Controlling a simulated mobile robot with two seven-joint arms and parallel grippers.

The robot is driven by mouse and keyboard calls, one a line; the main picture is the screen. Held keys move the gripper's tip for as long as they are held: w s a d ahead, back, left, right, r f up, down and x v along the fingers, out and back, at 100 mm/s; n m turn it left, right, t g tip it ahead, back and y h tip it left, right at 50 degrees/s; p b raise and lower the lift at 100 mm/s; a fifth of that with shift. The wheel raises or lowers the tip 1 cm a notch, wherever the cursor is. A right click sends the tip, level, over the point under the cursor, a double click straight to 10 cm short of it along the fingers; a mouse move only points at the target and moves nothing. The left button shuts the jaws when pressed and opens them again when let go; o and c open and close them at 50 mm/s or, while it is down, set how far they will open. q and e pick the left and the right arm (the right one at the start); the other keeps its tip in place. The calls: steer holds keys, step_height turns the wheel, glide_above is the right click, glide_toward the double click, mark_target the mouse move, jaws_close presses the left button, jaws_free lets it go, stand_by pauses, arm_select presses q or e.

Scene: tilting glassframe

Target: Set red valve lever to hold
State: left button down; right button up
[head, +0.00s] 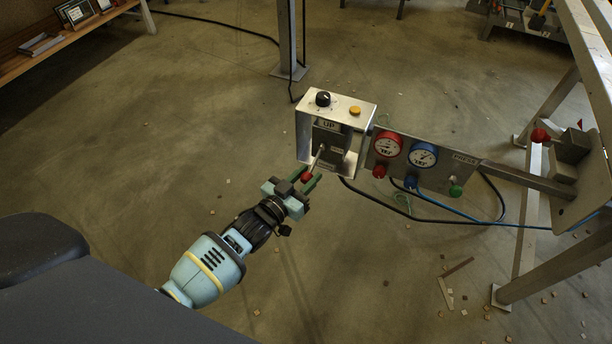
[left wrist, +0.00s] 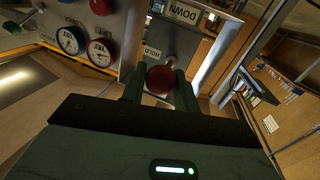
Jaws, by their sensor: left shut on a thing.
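The red valve lever has a red ball knob (head: 306,177) on a thin metal rod that comes out of a metal control box (head: 365,112). My left gripper (head: 309,180) is shut on the knob, its green fingers on either side of it. In the left wrist view the red knob (left wrist: 160,80) sits between the two fingers (left wrist: 158,88). A HOLD label (left wrist: 152,53) shows beside the rod and a DOWN label (left wrist: 183,12) is near the box edge. In the head view an UP label (head: 328,124) shows on the box. My right gripper is not in view.
Right of the box, a panel carries a red gauge (head: 388,144), a blue gauge (head: 423,154), a red knob (head: 379,171) and a green knob (head: 456,191). Cables hang below it. A metal frame (head: 540,270) stands at the right.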

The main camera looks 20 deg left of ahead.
arm_select(q)
steer(key=shift+w+r+p, duration=0.15)
steer(key=shift+r+p, duration=0.2)
steer(key=shift+r, duration=0.6)
steer(key=c, duration=1.4)
jaws_free()
steer(key=o, duration=0.3)
steer(key=shift+f, duration=0.15)
steer(key=shift+f, duration=0.1)
